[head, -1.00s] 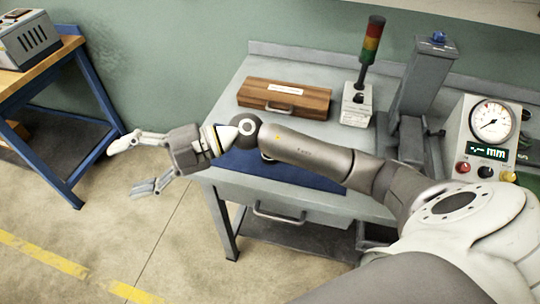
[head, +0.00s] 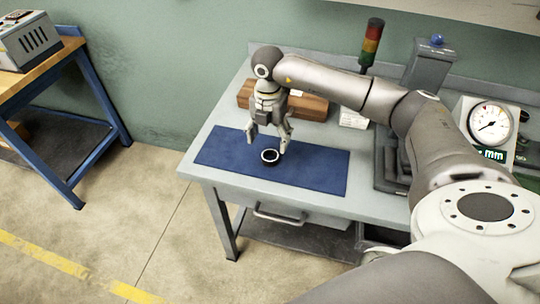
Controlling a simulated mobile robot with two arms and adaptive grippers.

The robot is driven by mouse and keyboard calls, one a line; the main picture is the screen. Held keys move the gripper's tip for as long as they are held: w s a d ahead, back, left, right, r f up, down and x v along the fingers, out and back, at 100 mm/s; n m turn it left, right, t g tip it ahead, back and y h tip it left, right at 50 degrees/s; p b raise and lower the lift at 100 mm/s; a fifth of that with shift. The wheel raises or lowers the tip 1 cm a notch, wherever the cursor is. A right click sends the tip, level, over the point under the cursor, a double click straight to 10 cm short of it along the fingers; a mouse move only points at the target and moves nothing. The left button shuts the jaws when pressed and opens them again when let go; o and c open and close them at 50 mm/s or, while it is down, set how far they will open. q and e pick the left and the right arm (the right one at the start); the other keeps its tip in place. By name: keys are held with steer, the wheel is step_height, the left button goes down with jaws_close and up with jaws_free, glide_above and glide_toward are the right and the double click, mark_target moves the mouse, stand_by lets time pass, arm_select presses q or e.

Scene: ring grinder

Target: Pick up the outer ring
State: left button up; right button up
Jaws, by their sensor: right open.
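The outer ring (head: 270,164) is a small dark ring with a light rim. It lies on the blue mat (head: 320,172) on the grey workbench. My right gripper (head: 267,145) points down over the mat, with its two fingers spread apart. The fingertips are close to the ring, one on the left and one on the right, and appear just above or behind it. Their exact height is hard to tell. Nothing is held between them. My left gripper does not show.
A wooden box (head: 310,106) stands behind the gripper, partly hidden by my arm. A signal lamp (head: 372,45) and a dial gauge unit (head: 488,125) stand to the right. The front of the mat is clear. Another table (head: 75,60) is at far left.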

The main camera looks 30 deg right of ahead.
mark_target(270, 153)
steer(key=shift+f, duration=0.7)
steer(key=shift+f+p, duration=0.35)
steer(key=shift+p, duration=0.05)
steer(key=f, duration=0.1)
steer(key=f+p, duration=0.1)
steer(key=f, duration=0.1)
steer(key=shift+d+f+p, duration=0.2)
steer(key=shift+f+p, duration=0.1)
steer(key=shift+f, duration=0.5)
steer(key=c, duration=1.2)
